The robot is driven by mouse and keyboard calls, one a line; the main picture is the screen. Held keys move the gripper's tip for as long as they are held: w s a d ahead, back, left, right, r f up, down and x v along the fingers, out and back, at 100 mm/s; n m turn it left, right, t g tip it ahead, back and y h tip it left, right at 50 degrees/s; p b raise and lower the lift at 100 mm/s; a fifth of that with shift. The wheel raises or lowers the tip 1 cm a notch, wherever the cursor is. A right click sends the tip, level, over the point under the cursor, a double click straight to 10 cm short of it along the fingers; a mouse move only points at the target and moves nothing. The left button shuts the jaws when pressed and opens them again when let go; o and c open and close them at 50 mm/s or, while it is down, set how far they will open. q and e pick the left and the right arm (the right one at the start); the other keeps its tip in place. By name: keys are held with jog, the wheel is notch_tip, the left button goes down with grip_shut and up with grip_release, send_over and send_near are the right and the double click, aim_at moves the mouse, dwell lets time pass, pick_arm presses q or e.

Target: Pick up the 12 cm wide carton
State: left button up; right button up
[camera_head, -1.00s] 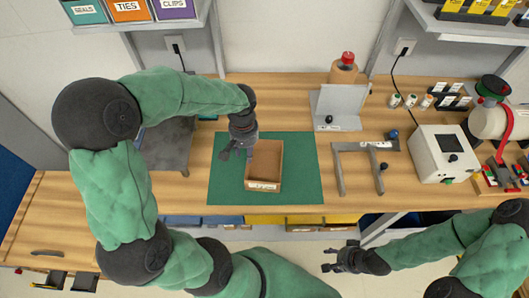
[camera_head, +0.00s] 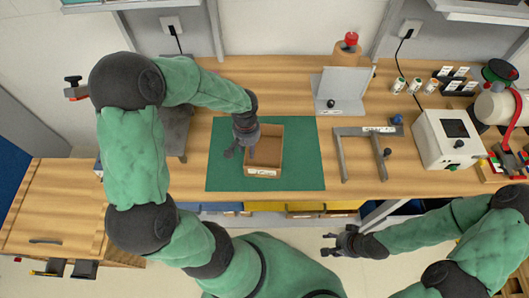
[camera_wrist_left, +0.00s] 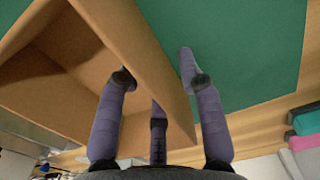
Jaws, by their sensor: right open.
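The carton (camera_head: 277,146) is an open-topped brown box with a white label on its front side, standing on a green mat (camera_head: 306,164) on the wooden workbench. My left gripper (camera_head: 241,153) is at the carton's left wall, fingers pointing down. In the left wrist view the carton (camera_wrist_left: 133,42) fills the upper left, and the fingers of my left gripper (camera_wrist_left: 155,72) are spread about its wall, one over the inside and one outside. They look apart, not clamped. Whether any finger touches the wall is unclear. My right gripper (camera_head: 327,245) is open and empty in front of the bench.
Right of the mat are a grey angled frame (camera_head: 345,160), a grey upright plate (camera_head: 339,90) and a white box with a dark screen (camera_head: 443,140). A wooden cabinet (camera_head: 50,210) stands at the left. The mat's right part is clear.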

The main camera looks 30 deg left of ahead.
pick_arm(q)
jog(key=shift+f, duration=0.6)
jog(key=shift+c, duration=0.3)
grip_shut()
jog(key=shift+r, duration=0.1)
